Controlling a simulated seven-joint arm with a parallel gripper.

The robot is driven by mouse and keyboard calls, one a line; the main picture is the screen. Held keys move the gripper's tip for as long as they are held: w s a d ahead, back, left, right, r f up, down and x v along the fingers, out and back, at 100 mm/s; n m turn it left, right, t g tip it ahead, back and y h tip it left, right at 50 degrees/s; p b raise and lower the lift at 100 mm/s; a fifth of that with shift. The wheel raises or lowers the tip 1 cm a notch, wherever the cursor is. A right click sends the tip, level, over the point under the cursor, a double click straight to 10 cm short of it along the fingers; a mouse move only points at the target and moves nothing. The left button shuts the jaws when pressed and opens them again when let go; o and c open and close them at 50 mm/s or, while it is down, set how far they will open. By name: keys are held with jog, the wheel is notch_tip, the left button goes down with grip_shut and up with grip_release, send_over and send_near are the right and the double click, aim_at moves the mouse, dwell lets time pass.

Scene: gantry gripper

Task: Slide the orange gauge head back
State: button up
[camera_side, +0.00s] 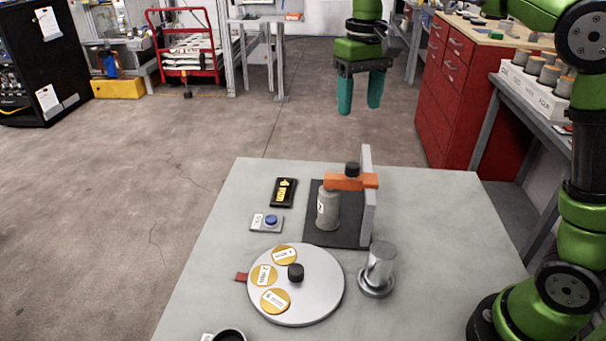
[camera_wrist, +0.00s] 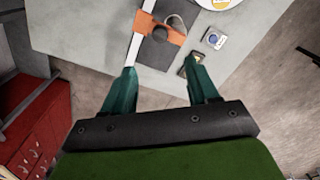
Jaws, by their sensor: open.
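The orange gauge head (camera_side: 345,181) with a black knob on top is on an upright grey plate (camera_side: 367,205) and reaches left over a grey cylinder (camera_side: 328,208). The cylinder stands on a dark mat (camera_side: 337,233). The wrist view also shows the orange gauge head (camera_wrist: 172,35) with its dark knob, partly covering the cylinder. My gripper (camera_side: 359,107) has two teal fingers, spread apart and empty. It hangs beyond the table's far edge, above and apart from the gauge head. In the wrist view my gripper (camera_wrist: 157,78) is also open, with nothing between the fingers.
On the grey table (camera_side: 440,215) are a round plate (camera_side: 325,290) with yellow labelled discs and a black knob, a metal cylinder (camera_side: 380,268), a blue button box (camera_side: 268,222) and a black labelled box (camera_side: 284,192). A red cabinet (camera_side: 443,95) stands behind at right.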

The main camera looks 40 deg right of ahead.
aim_at(353, 165)
notch_tip(353, 165, down, 14)
jog(key=shift+r, duration=0.1)
dwell(0.4)
grip_shut()
